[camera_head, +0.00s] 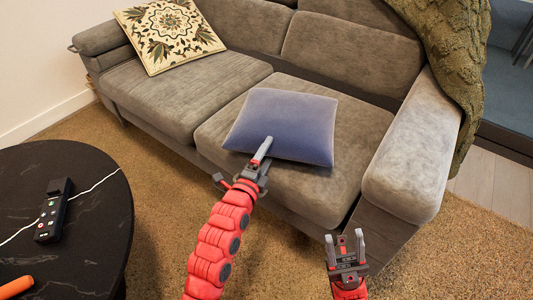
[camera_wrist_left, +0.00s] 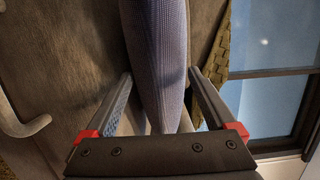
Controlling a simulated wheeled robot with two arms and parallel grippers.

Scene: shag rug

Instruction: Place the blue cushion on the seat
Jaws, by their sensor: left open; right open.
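The blue cushion (camera_head: 285,122) lies on the right seat (camera_head: 345,170) of the grey sofa, near the seat's front. My left gripper (camera_head: 243,162) is open at the cushion's front-left edge, one finger overlapping the cushion in the head view. In the left wrist view, the blue cushion (camera_wrist_left: 155,50) is seen edge-on between the open fingers of the left gripper (camera_wrist_left: 159,76), with gaps visible on both sides. My right gripper (camera_head: 344,236) is open and empty, low in front of the sofa's right armrest.
A patterned cushion (camera_head: 169,32) leans at the sofa's left end. A green knitted throw (camera_head: 450,55) hangs over the right armrest side. A round black table (camera_head: 85,225) at left holds a black device (camera_head: 50,220) and an orange object (camera_head: 15,288). Rug (camera_head: 155,165) shows between table and sofa.

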